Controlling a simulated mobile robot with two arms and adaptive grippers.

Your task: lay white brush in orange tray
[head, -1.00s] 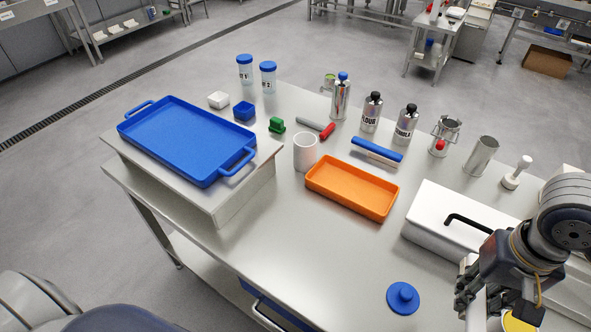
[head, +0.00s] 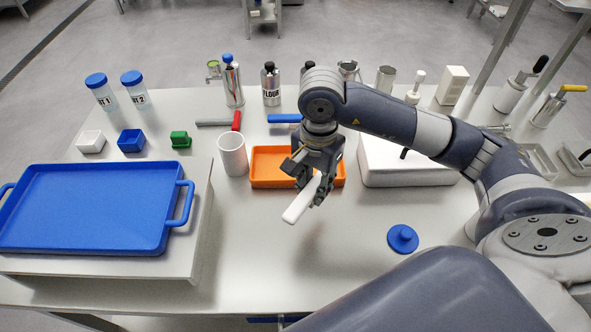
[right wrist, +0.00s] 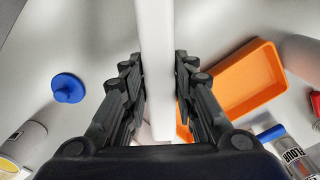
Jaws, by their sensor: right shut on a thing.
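My right gripper (head: 317,190) is shut on the white brush (head: 300,203), which is held tilted above the table at the tray's near side. In the right wrist view the brush (right wrist: 154,65) runs lengthwise between the two black fingers; its bristles cannot be made out. The orange tray (head: 268,182) lies on the table behind the gripper, which hides part of it. No object shows in the visible part of the tray. In the right wrist view the tray (right wrist: 262,62) is to the right of the brush. My left gripper is not in view.
A white cup (head: 233,156) stands just left of the tray. A white box (head: 400,168) is to its right, and a blue lid (head: 402,239) lies nearer. A blue tray (head: 90,205) sits on a raised board at left. The table's near middle is clear.

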